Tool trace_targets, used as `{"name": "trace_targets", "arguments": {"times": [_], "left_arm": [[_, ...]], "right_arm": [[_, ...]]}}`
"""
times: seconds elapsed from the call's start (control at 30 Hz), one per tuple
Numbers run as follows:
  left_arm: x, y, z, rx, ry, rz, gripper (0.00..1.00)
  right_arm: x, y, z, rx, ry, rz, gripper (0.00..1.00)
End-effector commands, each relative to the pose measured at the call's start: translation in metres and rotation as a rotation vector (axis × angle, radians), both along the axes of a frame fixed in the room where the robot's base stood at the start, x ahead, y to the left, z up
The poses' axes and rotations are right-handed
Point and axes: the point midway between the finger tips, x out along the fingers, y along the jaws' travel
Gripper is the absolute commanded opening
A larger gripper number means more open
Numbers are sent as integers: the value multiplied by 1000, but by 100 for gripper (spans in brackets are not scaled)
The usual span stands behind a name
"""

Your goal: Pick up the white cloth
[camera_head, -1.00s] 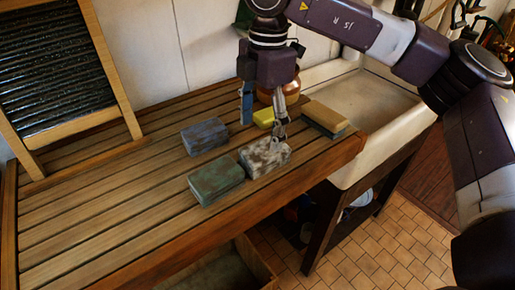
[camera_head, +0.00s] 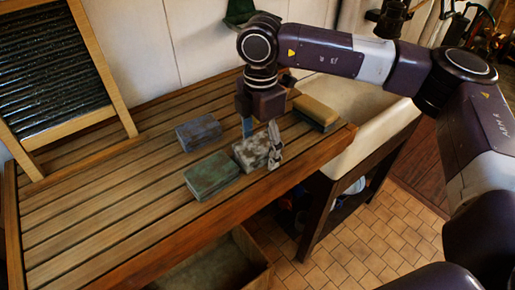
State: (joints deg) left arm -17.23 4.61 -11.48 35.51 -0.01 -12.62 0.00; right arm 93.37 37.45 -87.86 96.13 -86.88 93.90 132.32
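The white cloth (camera_head: 248,153) is a folded, mottled white-grey block. It lies on the slatted wooden counter (camera_head: 110,205), right of a folded green cloth (camera_head: 211,174). My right gripper (camera_head: 260,146) points down at the white cloth with its fingers spread. One finger, bluish, shows behind the cloth's far edge. The other, metallic, is in front of its right end. I cannot tell whether either finger touches the cloth. My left gripper is not in view.
A blue-grey folded cloth (camera_head: 199,132) lies behind the green one. A brush-like block (camera_head: 316,109) lies near the pale sink (camera_head: 362,120) at right. A washboard (camera_head: 55,75) stands at left. The counter's left and front are clear.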

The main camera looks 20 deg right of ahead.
Motion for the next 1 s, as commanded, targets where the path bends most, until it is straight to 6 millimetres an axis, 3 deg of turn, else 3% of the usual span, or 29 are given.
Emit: {"name": "trace_targets", "arguments": {"times": [0.07,0.4,0.77,1.0], "left_arm": [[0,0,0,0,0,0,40],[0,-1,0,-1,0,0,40],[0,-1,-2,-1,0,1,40],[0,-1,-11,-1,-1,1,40]], "right_arm": [[0,0,0,0,0,0,58],[0,0,1,0,0,0,21],[1,0,6,1,-3,0,20],[1,1,36,3,-5,1,20]]}}
